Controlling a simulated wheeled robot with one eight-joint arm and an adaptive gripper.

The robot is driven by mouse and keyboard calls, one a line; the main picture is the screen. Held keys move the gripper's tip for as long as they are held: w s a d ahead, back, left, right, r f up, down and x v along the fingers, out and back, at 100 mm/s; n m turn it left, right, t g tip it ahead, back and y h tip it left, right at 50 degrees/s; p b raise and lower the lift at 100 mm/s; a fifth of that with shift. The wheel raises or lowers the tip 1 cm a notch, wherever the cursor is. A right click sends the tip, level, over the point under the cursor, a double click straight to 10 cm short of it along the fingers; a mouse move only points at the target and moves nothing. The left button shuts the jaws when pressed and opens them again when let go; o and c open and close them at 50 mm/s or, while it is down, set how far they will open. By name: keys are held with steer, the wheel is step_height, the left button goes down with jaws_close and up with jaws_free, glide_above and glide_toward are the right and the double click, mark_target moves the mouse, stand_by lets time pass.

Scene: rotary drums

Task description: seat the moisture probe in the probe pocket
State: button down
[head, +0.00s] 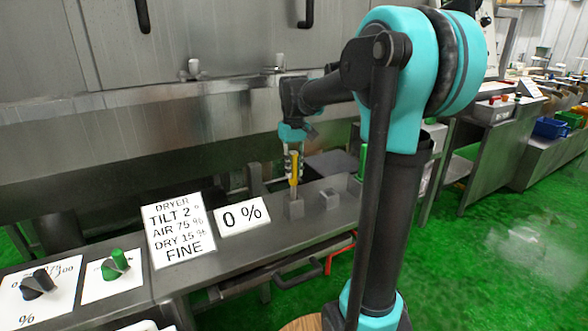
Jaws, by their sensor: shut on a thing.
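The moisture probe looks like a slim yellow stick (294,168), held upright. My gripper (292,152) points down and is shut on its upper part. The probe's lower end is at the top of a small grey block (296,209) on the steel bench, which may be the probe pocket. From this angle I cannot tell whether the tip is inside the block or just above or behind it. Two more small grey holders stand to the right, a near one (330,199) and a farther one (355,184).
A sign reading "DRYER TILT 2, AIR 75 %, DRY 15 %, FINE" (178,228) and a "0 %" sign (242,216) stand left of the block. A black knob (38,284) and a green knob (116,264) are at the left.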

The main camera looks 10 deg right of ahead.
mark_target(294, 184)
steer(key=shift+f, duration=1.55)
steer(key=c, duration=1.3)
jaws_free()
steer(key=shift+o, duration=0.2)
steer(key=shift+r, duration=0.1)
step_height(294, 184, up, 12)
steer(key=shift+f, duration=0.1)
